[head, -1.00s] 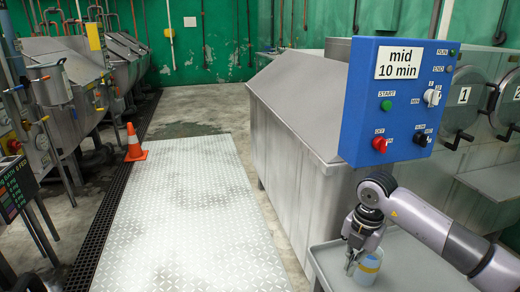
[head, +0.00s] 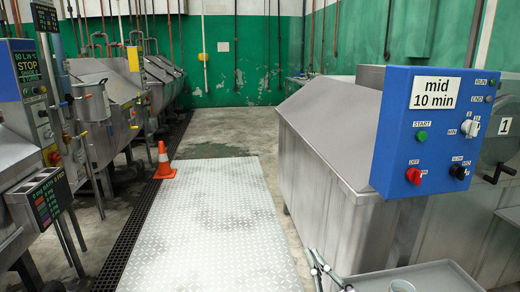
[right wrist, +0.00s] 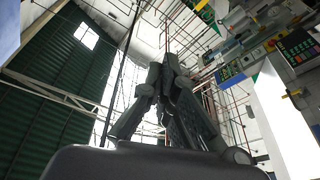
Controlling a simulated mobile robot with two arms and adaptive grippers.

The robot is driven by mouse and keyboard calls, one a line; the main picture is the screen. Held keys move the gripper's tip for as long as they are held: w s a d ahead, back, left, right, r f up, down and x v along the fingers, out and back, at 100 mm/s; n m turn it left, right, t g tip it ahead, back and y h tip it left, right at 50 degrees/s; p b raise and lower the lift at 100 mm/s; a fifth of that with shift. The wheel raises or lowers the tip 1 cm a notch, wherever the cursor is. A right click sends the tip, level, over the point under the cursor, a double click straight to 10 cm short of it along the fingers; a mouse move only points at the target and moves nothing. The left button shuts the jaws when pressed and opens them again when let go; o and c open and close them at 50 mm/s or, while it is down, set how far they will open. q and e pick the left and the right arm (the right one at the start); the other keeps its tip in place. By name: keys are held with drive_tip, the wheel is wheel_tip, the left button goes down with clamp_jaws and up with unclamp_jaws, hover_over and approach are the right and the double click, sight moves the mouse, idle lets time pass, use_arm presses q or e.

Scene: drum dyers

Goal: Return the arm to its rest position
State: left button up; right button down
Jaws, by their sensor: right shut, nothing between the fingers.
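My right gripper (head: 317,262) shows at the bottom edge of the head view, pointing up, in front of the steel machine's near corner. Only its fingers show there; the arm behind is cut off by the frame. In the right wrist view my right gripper (right wrist: 168,68) is shut with nothing between its fingers, and walls, pipes and a bright window lie beyond. My left gripper is in neither view.
The blue control box (head: 400,130) juts out above. An orange cone (head: 163,163) stands left of the clear tread-plate walkway (head: 215,215).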

drive_tip(key=s+d+f+m+g+h, duration=0.25)
drive_tip(key=s+f+g, duration=0.2)
drive_tip(key=f, duration=0.25)
drive_tip(key=s+d+f+m+g+h, duration=0.25)
drive_tip(key=s+d+f, duration=0.2)
drive_tip(key=f, duration=0.25)
drive_tip(key=s+d+f+m+g+h, duration=0.25)
drive_tip(key=s+f+g, duration=0.2)
drive_tip(key=f, duration=0.25)
drive_tip(key=s+f+g+y, duration=0.1)
drive_tip(key=s+f+g, duration=0.45)
drive_tip(key=s, duration=0.75)
wheel_tip(320, 180, down, 27)
drive_tip(key=s, duration=0.3)
drive_tip(key=s+d+f+n+g, duration=0.1)
drive_tip(key=s+d+f+g, duration=0.1)
drive_tip(key=s+f, duration=1.3)
drive_tip(key=shift+s+d+f, duration=0.2)
drive_tip(key=shift+s+f, duration=0.2)
drive_tip(key=shift+s, duration=0.1)
